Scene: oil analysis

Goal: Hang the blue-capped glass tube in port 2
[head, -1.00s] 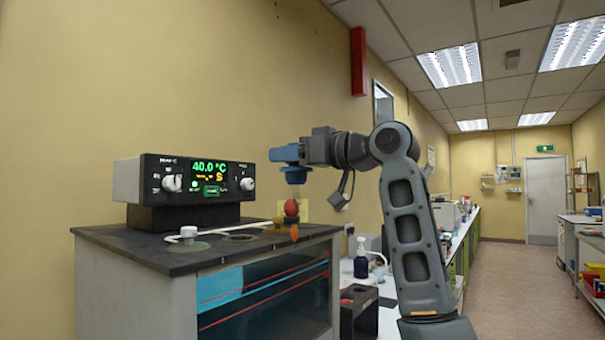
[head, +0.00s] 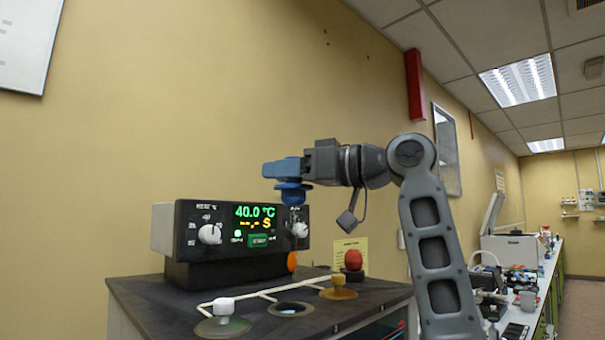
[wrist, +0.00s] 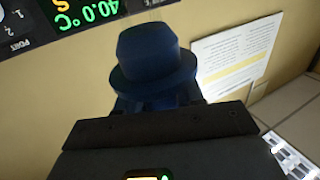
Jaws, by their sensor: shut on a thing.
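My gripper (head: 282,168) is shut on the blue cap (head: 293,193) and holds it in the air above the dark bath top (head: 160,312). In the wrist view the cap (wrist: 152,62) sits upright between my jaws. I cannot make out the glass tube below it. The bath top has a row of round ports. Port numbers are not readable in the head view.
The control unit (head: 240,240), reading 40.0 °C, stands at the back of the bath, behind and below my gripper. A red knob-like thing (head: 353,260) and an orange one (head: 292,262) stand toward the back. A side bench (head: 545,300) runs along the right.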

